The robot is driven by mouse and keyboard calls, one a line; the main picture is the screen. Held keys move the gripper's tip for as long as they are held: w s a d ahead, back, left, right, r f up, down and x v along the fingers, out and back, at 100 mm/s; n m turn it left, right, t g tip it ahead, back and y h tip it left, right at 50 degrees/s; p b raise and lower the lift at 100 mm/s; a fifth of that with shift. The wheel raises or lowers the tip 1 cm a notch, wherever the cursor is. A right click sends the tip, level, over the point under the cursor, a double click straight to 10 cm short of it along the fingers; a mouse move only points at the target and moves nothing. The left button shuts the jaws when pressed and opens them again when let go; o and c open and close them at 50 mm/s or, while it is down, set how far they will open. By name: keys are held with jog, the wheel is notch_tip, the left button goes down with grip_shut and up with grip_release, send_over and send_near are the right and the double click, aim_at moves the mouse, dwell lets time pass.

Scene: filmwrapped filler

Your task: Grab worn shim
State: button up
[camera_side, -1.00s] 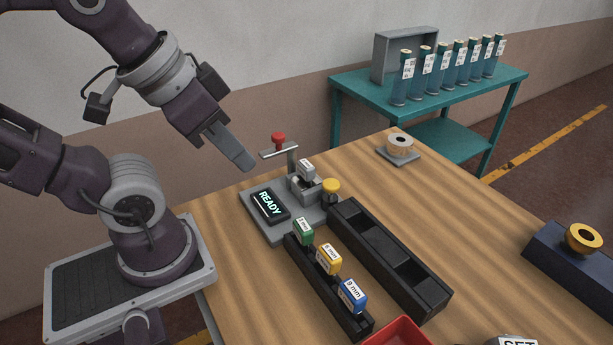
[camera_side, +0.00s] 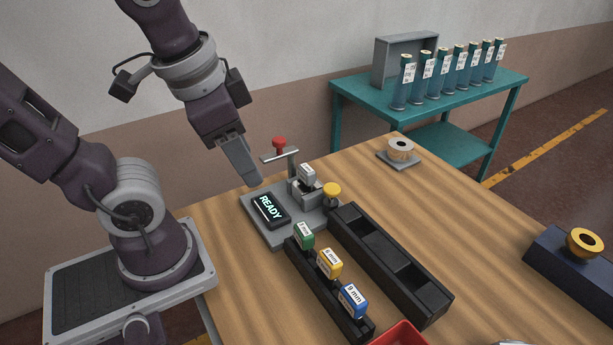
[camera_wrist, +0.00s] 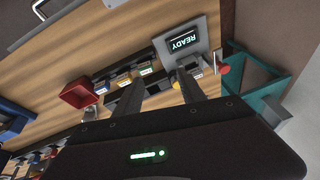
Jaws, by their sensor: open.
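A small grey block with a white label (camera_side: 307,174) sits in the clamp of a grey fixture (camera_side: 272,238); I cannot read its label, but it may be the worn shim. The fixture has a screen reading READY (camera_side: 269,208), a red-knobbed lever (camera_side: 279,143) and a yellow knob (camera_side: 331,189). My gripper (camera_side: 257,183) points down, above and left of the clamp, apart from the block. In the wrist view my gripper (camera_wrist: 162,84) has its two fingers spread, with nothing seen between them. The screen (camera_wrist: 184,41) shows beyond the fingers.
A black rack (camera_side: 318,293) holds green (camera_side: 304,236), yellow (camera_side: 329,262) and blue (camera_side: 352,300) labelled blocks. Beside it lies a longer black tray (camera_side: 370,240) with open slots. A red bin (camera_side: 402,335) is at the front edge. Open wood lies to the right.

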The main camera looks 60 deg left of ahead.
jog(key=w+a+f+m+g+y, duration=0.4)
jog(key=w+f+m+g+y, duration=0.15)
jog(key=w+m, duration=0.2)
jog(key=m+t+y, duration=0.2)
jog(key=m+y, duration=0.5)
jog(key=m, duration=0.2)
send_near(308, 169)
jog(key=x, duration=0.3)
jog(key=shift+w+a+n, duration=0.2)
jog(key=shift+a+n, duration=0.05)
jog(key=shift+a, duration=0.1)
jog(key=x, duration=0.7)
jog(key=shift+s+d+f, duration=0.1)
jog(key=shift+s, duration=0.1)
grip_shut()
